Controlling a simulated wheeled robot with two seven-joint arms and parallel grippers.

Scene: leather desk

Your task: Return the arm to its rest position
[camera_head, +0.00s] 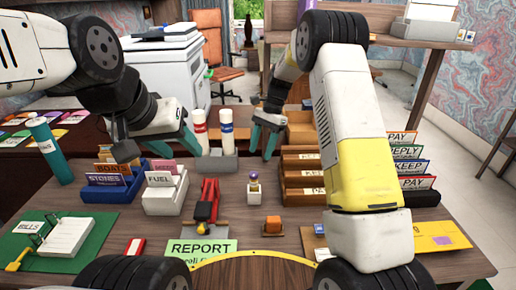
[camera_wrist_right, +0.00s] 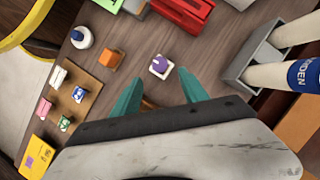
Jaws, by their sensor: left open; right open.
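My left arm comes in from the left, and its gripper (camera_head: 196,148) has its teal fingers apart, above the back left of the desk near the card holders. My right arm reaches over the right side of the desk, and its gripper (camera_head: 268,138) hangs open above the back middle. In the right wrist view the two teal fingers of this gripper (camera_wrist_right: 163,98) are spread, with nothing held between them. A small purple-topped stamp (camera_wrist_right: 160,66) lies beyond the fingertips on the desk. The same stamp (camera_head: 254,186) stands at the desk's middle in the head view.
White rolls (camera_head: 200,132) stand in a grey holder behind the desk's middle. Card holders (camera_head: 164,194) stand at left, wooden trays (camera_head: 303,178) at right. A red stapler-like tool (camera_head: 208,202), an orange block (camera_head: 273,224) and a green REPORT sheet (camera_head: 202,248) lie in front.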

